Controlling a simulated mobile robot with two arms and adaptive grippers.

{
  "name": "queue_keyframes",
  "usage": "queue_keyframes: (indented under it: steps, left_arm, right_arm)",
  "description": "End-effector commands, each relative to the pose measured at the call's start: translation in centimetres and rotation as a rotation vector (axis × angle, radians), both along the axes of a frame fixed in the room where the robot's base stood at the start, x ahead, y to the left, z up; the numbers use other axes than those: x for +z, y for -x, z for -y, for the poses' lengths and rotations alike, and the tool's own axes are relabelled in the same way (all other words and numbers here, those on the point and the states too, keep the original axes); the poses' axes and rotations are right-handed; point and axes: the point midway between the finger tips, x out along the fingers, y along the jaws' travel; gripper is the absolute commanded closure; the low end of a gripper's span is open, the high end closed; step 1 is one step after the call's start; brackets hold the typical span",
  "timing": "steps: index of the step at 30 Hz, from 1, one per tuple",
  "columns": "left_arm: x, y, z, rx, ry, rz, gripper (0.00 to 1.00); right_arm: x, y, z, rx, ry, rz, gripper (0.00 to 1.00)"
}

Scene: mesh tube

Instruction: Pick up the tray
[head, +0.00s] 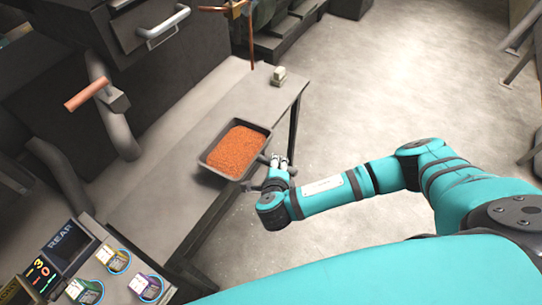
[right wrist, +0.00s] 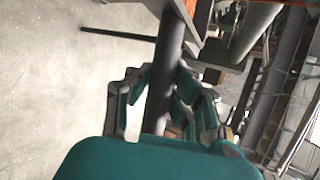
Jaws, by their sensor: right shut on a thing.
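A dark, shallow rectangular tray (head: 206,162) filled with orange-brown granules sits on a grey bench in the head view. A dark handle (head: 250,183) sticks out from its near right side. My right gripper (head: 279,161) is at that handle, beside the tray and by the bench edge. In the right wrist view the fingers (right wrist: 158,88) are closed around a dark round bar, the handle (right wrist: 164,65). A corner of orange shows at the top of that view. My left gripper is not in view.
The bench (head: 150,200) runs diagonally, with a small pale block (head: 279,75) at its far end. A dark cabinet with a metal handle (head: 163,28) and pipes stand to the left. A control panel (head: 100,275) is at bottom left. Open floor lies right.

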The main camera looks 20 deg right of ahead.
Motion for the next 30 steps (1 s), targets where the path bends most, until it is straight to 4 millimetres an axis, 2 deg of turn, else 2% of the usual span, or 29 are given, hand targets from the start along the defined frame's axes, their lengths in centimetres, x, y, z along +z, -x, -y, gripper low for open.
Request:
queue_keyframes:
  steps: [3, 12, 21, 30]
  left_arm:
    - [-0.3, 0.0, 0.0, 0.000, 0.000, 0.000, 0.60]
    - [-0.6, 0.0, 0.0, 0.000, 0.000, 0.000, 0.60]
    - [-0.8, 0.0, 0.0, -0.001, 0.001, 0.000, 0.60]
    - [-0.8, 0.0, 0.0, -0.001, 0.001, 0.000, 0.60]
  right_arm:
    - [0.0, 1.3, 0.1, 0.001, -0.001, 0.001, 1.00]
    - [0.3, 3.7, 0.2, 0.001, -0.001, 0.002, 1.00]
    - [0.5, 4.7, 0.3, 0.000, -0.001, 0.003, 1.00]
    - [0.6, 4.9, 0.4, 0.000, -0.001, 0.003, 1.00]
